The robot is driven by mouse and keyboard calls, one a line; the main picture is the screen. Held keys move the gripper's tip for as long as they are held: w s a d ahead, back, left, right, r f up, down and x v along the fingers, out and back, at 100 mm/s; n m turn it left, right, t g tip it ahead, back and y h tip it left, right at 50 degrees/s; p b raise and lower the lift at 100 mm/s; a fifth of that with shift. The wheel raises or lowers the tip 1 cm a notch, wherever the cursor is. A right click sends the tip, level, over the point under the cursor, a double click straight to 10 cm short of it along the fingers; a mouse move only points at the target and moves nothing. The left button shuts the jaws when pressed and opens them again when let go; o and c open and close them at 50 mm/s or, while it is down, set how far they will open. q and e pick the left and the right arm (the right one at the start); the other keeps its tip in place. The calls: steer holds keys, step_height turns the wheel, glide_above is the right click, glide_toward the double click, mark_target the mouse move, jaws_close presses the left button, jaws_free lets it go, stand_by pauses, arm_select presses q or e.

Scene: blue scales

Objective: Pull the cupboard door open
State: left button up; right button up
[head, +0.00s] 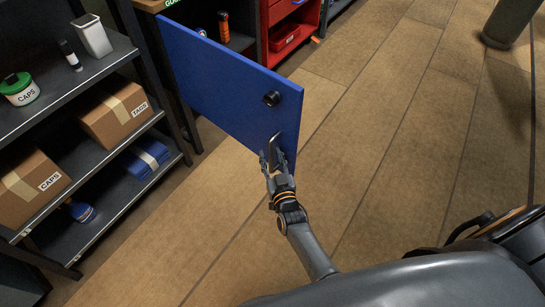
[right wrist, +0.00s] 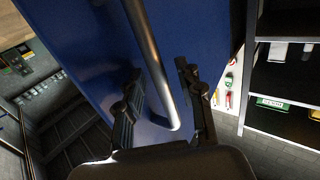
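The blue cupboard door (head: 220,75) stands swung out from the cupboard (head: 240,38) in the head view, with a round black fitting (head: 271,98) on its face. The cupboard's inside shows partly behind it. My right gripper (head: 273,158) is at the door's lower near corner, by the handle. In the right wrist view, the metal bar handle (right wrist: 150,50) runs between the two fingers of the right gripper (right wrist: 158,80). The fingers are apart, with visible gaps to the bar. The blue door (right wrist: 210,30) fills the space behind them. My left gripper is not in view.
A dark shelf unit (head: 98,68) with cardboard boxes (head: 115,112) and a green-lidded tub (head: 18,88) stands at the left. A red cabinet (head: 290,15) is behind the door. The wooden floor (head: 390,120) to the door's right is clear.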

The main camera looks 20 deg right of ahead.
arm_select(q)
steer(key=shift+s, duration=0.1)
arm_select(e)
steer(key=s, duration=0.7)
steer(key=shift+s+a, duration=0.25)
steer(key=shift+a, duration=0.05)
steer(key=s+a+f+n+g+y, duration=0.1)
steer(key=s+f+g, duration=0.35)
steer(key=f, duration=0.35)
steer(key=s+f+n+g+y, duration=0.2)
steer(key=s+f+g, duration=0.2)
steer(key=s+f, duration=0.3)
steer(key=s+d+f+g+h, duration=0.1)
steer(key=s+f+g, duration=0.3)
steer(key=s, duration=0.3)
steer(key=s+d+f+g, duration=0.2)
steer(key=s+f+g, duration=0.15)
steer(key=s, duration=0.35)
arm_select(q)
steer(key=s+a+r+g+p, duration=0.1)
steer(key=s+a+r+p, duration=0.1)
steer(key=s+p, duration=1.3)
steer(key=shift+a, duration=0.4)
arm_select(e)
steer(key=s+d+r+g, duration=0.1)
steer(key=s+d, duration=0.1)
steer(key=s, duration=1.3)
steer(key=shift+s+d+r+n, duration=0.2)
steer(key=shift+s+r+n, duration=0.1)
steer(key=shift+s+n, duration=0.1)
